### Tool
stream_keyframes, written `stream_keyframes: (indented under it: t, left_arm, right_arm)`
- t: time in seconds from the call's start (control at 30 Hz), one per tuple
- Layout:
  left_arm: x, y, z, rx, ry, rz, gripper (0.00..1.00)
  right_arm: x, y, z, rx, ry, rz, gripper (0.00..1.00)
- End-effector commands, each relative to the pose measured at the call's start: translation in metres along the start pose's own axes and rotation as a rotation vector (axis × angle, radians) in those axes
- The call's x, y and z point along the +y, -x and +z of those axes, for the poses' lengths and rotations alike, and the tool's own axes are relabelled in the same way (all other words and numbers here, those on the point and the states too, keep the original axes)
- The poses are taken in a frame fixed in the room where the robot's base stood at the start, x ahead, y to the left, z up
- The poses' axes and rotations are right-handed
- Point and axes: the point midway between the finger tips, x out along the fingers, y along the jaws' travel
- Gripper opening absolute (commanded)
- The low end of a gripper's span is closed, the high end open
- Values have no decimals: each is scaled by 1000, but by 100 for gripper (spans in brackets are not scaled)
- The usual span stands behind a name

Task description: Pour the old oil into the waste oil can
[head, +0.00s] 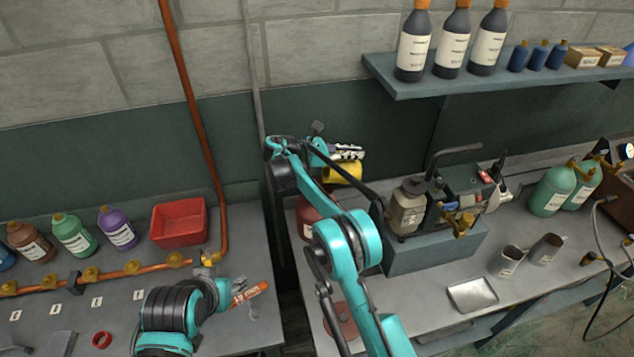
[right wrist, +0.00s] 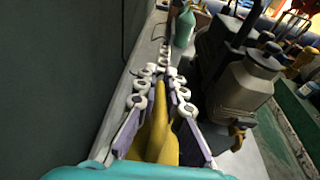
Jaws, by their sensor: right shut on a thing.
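My right gripper (head: 348,153) is shut on a yellow container (head: 343,172), high over the back left of the right bench. In the right wrist view the yellow container (right wrist: 156,125) lies between the fingers of the right gripper (right wrist: 160,85); its opening and contents cannot be seen. A dark red can (head: 308,218), probably the waste oil can, stands on the bench below and left of it, partly hidden by my right arm. My left gripper (head: 240,293) is low over the left bench beside an orange-and-white item (head: 251,292); its fingers are unclear.
A pump with a beige bottle (head: 408,206) stands on a grey block (head: 435,250) right of my right arm. Two metal cups (head: 506,261) and a metal tray (head: 472,295) are further right. The left bench holds a red bin (head: 179,222) and a copper pipe (head: 190,110).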

Motion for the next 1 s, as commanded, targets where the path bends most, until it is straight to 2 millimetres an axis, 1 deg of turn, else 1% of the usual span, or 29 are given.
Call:
stream_keyframes:
  t: [0.1,0.27,0.43,0.57,0.6,0.7,1.0]
  left_arm:
    - [0,8,-6,0,0,0,45]
    - [0,30,-21,0,0,0,45]
    - [0,39,-28,0,0,0,45]
    - [0,45,-32,0,0,0,45]
    - [0,42,-30,0,0,0,45]
    - [0,40,-28,0,0,0,45]
    - [0,29,-20,0,0,0,45]
  right_arm:
    - [0,-18,-1,77,-1,-5,0]
    - [0,-30,4,225,-2,-10,0]
    - [0,-46,-15,406,-4,-15,0]
    - [0,-54,-17,550,-4,-21,0]
    - [0,-58,-26,588,-4,-23,0]
    - [0,-68,-40,689,-4,-27,0]
    - [0,-94,-77,858,-2,-33,0]
